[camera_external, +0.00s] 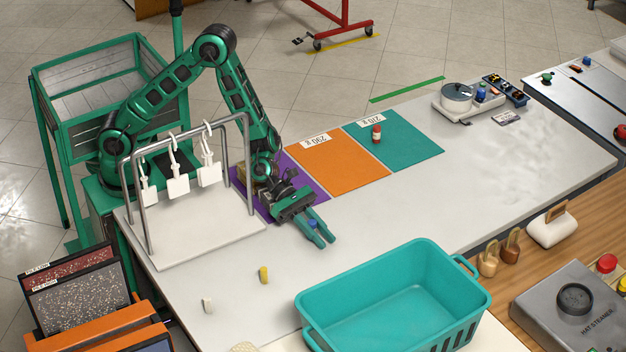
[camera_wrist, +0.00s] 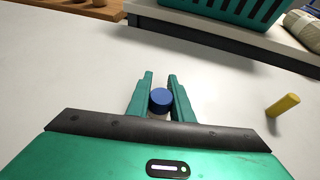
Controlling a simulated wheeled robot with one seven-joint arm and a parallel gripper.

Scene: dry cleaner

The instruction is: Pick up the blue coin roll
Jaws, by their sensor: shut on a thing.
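The blue coin roll (camera_wrist: 161,98) is a short blue cylinder between the two green fingers of my gripper (camera_wrist: 160,92) in the wrist view. My gripper is shut on it, and its lower part is mostly hidden. In the external view my gripper (camera_external: 319,232) is low over the white counter, just in front of the purple mat, and a bit of the blue roll (camera_external: 312,224) shows between the fingers. I cannot tell whether the roll still touches the counter.
A yellow roll (camera_external: 264,275) and a white roll (camera_external: 208,306) stand at the front left. A teal basket (camera_external: 385,270) is at the front right. A metal rack with white tags (camera_external: 208,172) stands left of my gripper. Orange (camera_external: 340,160) and teal mats lie behind.

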